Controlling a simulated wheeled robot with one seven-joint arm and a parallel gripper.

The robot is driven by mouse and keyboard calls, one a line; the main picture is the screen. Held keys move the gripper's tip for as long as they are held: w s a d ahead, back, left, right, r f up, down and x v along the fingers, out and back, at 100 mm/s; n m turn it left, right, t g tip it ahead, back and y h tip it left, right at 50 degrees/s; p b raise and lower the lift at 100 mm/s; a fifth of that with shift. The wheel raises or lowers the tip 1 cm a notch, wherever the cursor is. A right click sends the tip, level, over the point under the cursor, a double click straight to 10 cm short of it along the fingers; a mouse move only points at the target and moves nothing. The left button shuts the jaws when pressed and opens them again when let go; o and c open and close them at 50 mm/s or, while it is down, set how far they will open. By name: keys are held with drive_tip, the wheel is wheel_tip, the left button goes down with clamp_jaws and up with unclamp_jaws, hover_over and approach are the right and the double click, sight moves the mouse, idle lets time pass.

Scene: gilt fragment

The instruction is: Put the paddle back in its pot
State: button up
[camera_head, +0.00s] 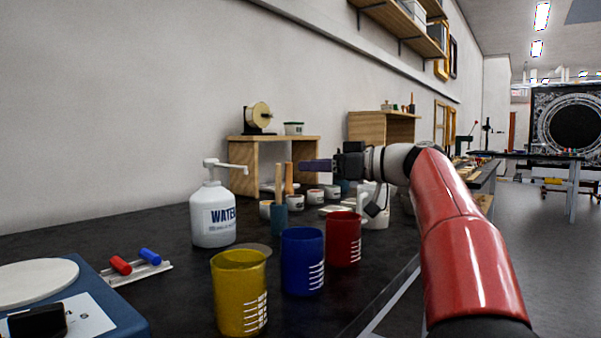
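My gripper (318,165) reaches left over the bench from the end of my red arm. Its black body shows, with a purple, finger-like part pointing left. I cannot tell whether that part is a finger or something held, nor whether the gripper is open. A pale wooden stick (279,184) stands upright in a narrow blue-grey pot (279,222). An orange-brown stick (289,178) stands upright just left of the purple part's tip; its lower end is hidden. Which stick is the paddle is unclear, and contact with the gripper cannot be told.
Yellow (240,293), blue (303,262) and red (343,240) beakers stand in front. A white water bottle (212,212) stands left. Several small pots (315,196) sit behind, near a wooden stand (247,160). A blue scale (115,300) is front left. Bare bench (160,222) lies left of the bottle.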

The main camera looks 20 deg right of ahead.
drive_tip(key=shift+s+d, duration=0.25)
drive_tip(key=shift+d, duration=0.05)
